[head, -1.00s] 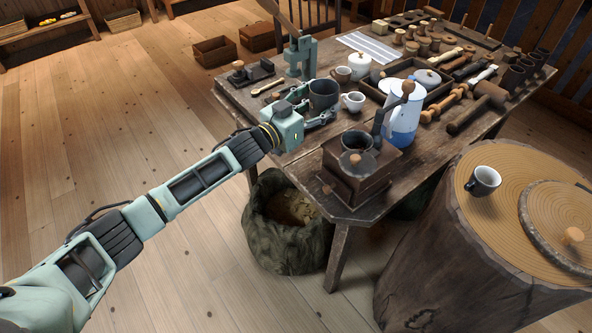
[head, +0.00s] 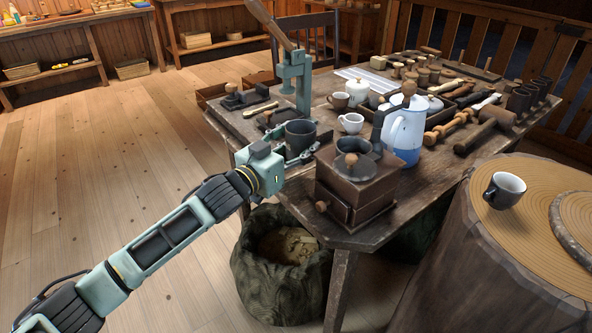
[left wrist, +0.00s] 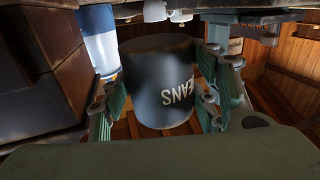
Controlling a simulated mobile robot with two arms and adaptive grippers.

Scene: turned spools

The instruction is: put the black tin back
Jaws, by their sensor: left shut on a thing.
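The black tin (head: 300,136) is a dark open-topped cylinder, upright in the head view. It stands out at the left end of the worktable, just behind and left of the coffee grinder. My left gripper (head: 299,153) is shut on it, one finger on each side. In the left wrist view the tin (left wrist: 160,85) sits between the fingers (left wrist: 160,110), with pale lettering, partly "EANS", upside down. I cannot tell whether its base touches the table. My right gripper is not in view.
The wooden grinder (head: 352,185) stands close at the table's near corner. A white cup (head: 350,123), a blue-and-white pot (head: 405,132) and a green press (head: 294,80) are around the tin. A sack (head: 283,262) is below. A stump (head: 500,250) holds a dark cup (head: 504,190).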

